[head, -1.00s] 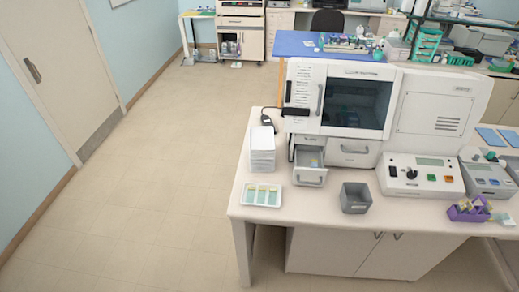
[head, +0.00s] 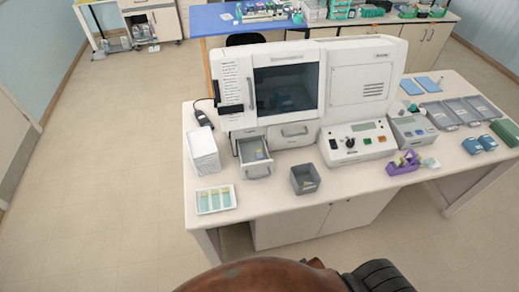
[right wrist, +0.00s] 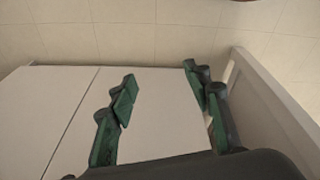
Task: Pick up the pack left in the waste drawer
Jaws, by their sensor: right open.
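The open waste drawer (head: 257,172) sticks out of the lower left front of the white staining machine (head: 355,85). A small pack (head: 261,154) with blue and yellow on it seems to lie inside the drawer; its details are too small to tell. My right gripper (right wrist: 160,76) has green-padded fingers spread apart with nothing between them. In the right wrist view it faces pale cabinet panels and the floor, and neither drawer nor pack shows there. My left gripper is not in view.
On the bench, a white stack (head: 203,155) stands left of the drawer, a slide tray (head: 216,208) sits in front, and a grey bin (head: 304,187) stands to the right. A control box (head: 358,150) and purple holder (head: 403,167) are further right. Floor left of the bench is clear.

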